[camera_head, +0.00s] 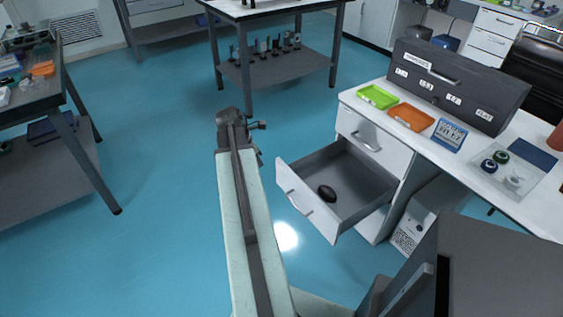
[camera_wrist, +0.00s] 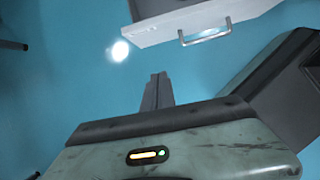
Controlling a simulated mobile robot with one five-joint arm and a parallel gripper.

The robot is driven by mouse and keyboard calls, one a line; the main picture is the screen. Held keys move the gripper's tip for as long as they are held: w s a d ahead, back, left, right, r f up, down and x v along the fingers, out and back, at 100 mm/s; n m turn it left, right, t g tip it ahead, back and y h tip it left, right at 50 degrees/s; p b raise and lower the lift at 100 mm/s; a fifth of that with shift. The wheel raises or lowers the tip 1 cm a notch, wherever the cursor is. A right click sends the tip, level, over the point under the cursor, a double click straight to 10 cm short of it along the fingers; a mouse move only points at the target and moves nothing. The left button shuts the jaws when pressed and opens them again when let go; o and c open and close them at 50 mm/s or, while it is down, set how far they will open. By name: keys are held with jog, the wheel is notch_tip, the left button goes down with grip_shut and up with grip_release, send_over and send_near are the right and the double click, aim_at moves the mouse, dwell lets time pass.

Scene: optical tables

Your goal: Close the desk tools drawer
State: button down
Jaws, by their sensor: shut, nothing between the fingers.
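The desk tools drawer (camera_head: 311,207) is pulled well out of the white desk, below a shut drawer (camera_head: 372,150). A dark oval object (camera_head: 327,193) lies inside it. Its white front with a metal handle faces left in the head view. In the wrist view a white drawer front (camera_wrist: 175,29) with a metal handle (camera_wrist: 205,36) shows at the top. My gripper (camera_wrist: 158,80) is shut and empty, apart from the front, with blue floor around the fingertips. In the head view my arm's end is left of the drawer; the fingers are hard to make out there.
On the desk top (camera_head: 462,172) stand a green tray (camera_head: 377,96), an orange tray (camera_head: 411,116), a blue calendar (camera_head: 449,134) and a dark toolbox (camera_head: 455,83). A white computer case (camera_head: 412,228) stands under the desk. The floor (camera_head: 160,215) left of my arm is clear.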

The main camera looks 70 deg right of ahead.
jog(key=s+d, duration=0.1)
jog(key=s, duration=0.1)
jog(key=b, duration=0.9)
send_near(281, 169)
jog(key=shift+s+a+f, duration=0.1)
jog(key=shift+s+f, duration=0.5)
jog(key=shift+f, duration=0.2)
jog(key=shift+s+a+f, duration=0.1)
jog(key=shift+s+f, duration=0.45)
jog(key=shift+f, duration=0.3)
jog(key=shift+s+a+f, duration=0.1)
jog(key=shift+s+f, duration=0.5)
jog(key=shift+f, duration=0.2)
